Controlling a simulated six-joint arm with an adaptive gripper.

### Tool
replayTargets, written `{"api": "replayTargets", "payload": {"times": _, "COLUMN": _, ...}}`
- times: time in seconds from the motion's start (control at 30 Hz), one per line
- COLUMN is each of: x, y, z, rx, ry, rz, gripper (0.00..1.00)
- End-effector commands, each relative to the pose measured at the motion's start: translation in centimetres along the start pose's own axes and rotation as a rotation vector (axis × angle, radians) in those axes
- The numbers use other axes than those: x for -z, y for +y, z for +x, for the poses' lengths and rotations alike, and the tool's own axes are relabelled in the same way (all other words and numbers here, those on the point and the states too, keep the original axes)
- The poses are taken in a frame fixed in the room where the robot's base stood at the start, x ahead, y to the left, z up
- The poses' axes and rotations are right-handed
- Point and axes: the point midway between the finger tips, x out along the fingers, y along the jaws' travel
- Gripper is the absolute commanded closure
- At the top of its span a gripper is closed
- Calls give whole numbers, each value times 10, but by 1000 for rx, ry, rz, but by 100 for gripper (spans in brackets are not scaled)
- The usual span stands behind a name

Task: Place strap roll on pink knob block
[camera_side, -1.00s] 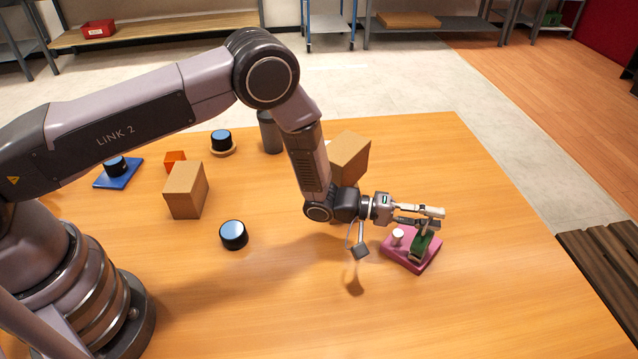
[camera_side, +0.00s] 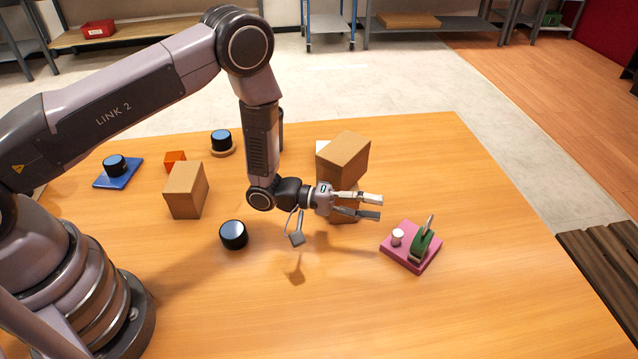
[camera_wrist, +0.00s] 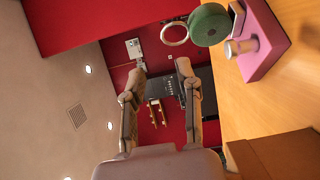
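The green strap roll (camera_side: 421,246) stands on the pink knob block (camera_side: 402,259), to the right of the white knob (camera_side: 397,236). A thin pale piece rises from the roll. The wrist view shows the roll (camera_wrist: 208,25) with a pale ring beside it, and the pink block (camera_wrist: 264,50) with its knob at the upper right. My gripper (camera_side: 379,207) is open and empty, to the left of the block and above the table, clear of the roll. In the wrist view its fingers (camera_wrist: 160,70) are apart with nothing between them.
Stacked cardboard boxes (camera_side: 345,160) stand just behind my gripper. Another box (camera_side: 185,190) and a black cylinder (camera_side: 233,235) are to the left. A blue block with a black cylinder (camera_side: 115,168) sits at the far left. The front right of the table is clear.

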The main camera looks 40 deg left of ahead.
Motion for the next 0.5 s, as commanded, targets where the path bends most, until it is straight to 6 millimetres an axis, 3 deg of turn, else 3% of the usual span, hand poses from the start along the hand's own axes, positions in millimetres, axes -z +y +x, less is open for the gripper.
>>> {"api": "replayTargets", "payload": {"times": 0.13, "x": 0, "y": 6, "z": -11, "rx": -3, "ry": -10, "rz": -2, "gripper": 67}}
{"api": "replayTargets", "payload": {"times": 0.23, "x": -4, "y": 34, "z": -11, "rx": -15, "ry": -74, "rz": -13, "gripper": 67}}
{"api": "replayTargets", "payload": {"times": 0.37, "x": -23, "y": 104, "z": -16, "rx": -4, "ry": -257, "rz": -31, "gripper": 67}}
{"api": "replayTargets", "payload": {"times": 0.5, "x": -59, "y": 180, "z": -46, "rx": 113, "ry": -483, "rz": -17, "gripper": 67}}
